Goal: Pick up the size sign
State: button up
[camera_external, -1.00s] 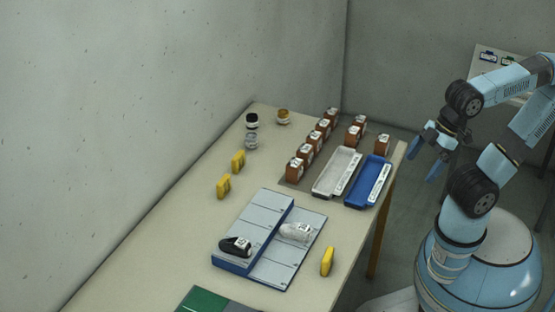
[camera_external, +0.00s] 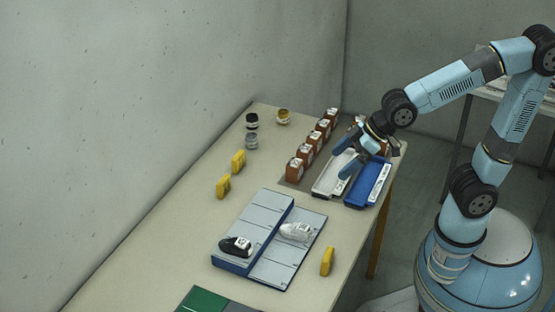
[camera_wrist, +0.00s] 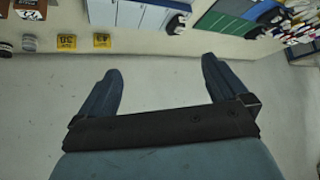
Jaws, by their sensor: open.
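Three small yellow blocks look like size signs. Two stand on the left of the table, the far yellow sign (camera_external: 238,161) and the nearer yellow sign (camera_external: 223,187); a third yellow sign (camera_external: 327,261) stands alone by the right edge near the shoe rack. The wrist view shows two yellow signs, one (camera_wrist: 66,42) left of the other (camera_wrist: 102,40), with dark marks too small to read surely. My gripper (camera_external: 351,157) is open and empty above the trays, apart from every sign; its spread fingers also show in the wrist view (camera_wrist: 160,68).
A blue-grey shoe rack (camera_external: 265,215) holds a black shoe (camera_external: 235,247) and a white shoe (camera_external: 296,232). Below my gripper are a white tray (camera_external: 328,184) and a blue tray (camera_external: 360,194), beside several brown boxes (camera_external: 295,170). Small round jars (camera_external: 251,141) stand at the back left.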

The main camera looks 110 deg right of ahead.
jog(key=w+d+f+m+t+h, duration=0.15)
jog(key=w+d+f, duration=0.25)
jog(key=w+d, duration=0.5)
jog(key=m+h, duration=0.4)
jog(key=h, duration=0.2)
send_near(235, 156)
jog(key=x, duration=0.6)
jog(key=shift+s+d+f, duration=0.25)
jog(key=shift+d, duration=0.1)
jog(key=shift+x, duration=2.6)
jog(key=shift+s+f, duration=0.1)
jog(key=shift+c, duration=0.4)
jog(key=c, duration=0.9)
